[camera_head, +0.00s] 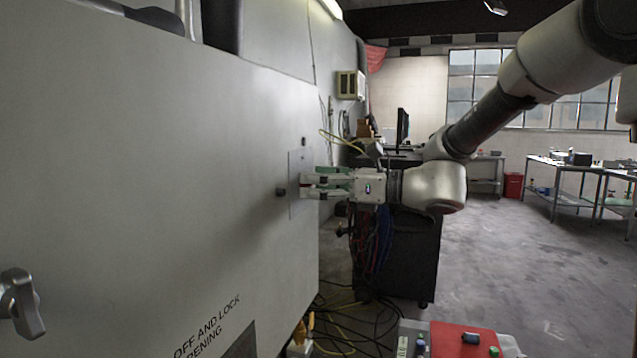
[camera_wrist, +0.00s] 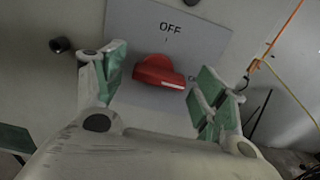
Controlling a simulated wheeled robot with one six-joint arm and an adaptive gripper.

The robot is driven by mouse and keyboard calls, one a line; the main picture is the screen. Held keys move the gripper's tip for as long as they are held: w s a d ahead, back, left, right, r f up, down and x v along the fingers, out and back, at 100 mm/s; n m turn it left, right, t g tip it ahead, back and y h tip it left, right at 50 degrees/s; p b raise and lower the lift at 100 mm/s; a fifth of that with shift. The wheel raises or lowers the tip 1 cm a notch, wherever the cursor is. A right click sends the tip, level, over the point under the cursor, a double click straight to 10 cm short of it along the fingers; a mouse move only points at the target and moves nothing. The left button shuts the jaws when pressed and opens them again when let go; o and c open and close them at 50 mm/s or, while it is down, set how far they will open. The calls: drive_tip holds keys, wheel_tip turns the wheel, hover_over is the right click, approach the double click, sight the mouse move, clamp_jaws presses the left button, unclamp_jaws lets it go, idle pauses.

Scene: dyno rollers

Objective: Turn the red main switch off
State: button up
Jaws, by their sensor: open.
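The red main switch (camera_wrist: 158,70) sits on a grey plate (camera_wrist: 197,38) in the wrist view. Its handle lies nearly crosswise, with a white mark at its right end towards a partly hidden label beginning with "O". The word "OFF" is printed above it. My gripper (camera_wrist: 162,82) is open, with one green-padded finger left of the switch and one right of it; I cannot tell whether either touches it. In the head view my gripper (camera_head: 318,186) reaches left to the plate (camera_head: 295,170) on the big pale cabinet; the switch is mostly hidden by the fingers there.
A dark knob (camera_wrist: 60,45) sticks out left of the plate. A metal handle (camera_head: 20,303) is at the cabinet's lower left. A dark cart (camera_head: 425,260) and loose cables (camera_head: 345,325) stand beyond the cabinet edge.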

drive_tip(key=c, duration=1)
drive_tip(key=shift+c, duration=0.2)
drive_tip(key=shift+n, duration=0.3)
drive_tip(key=shift+s+r+n, duration=0.1)
drive_tip(key=shift+s+n, duration=0.05)
drive_tip(key=shift+n, duration=8.45)
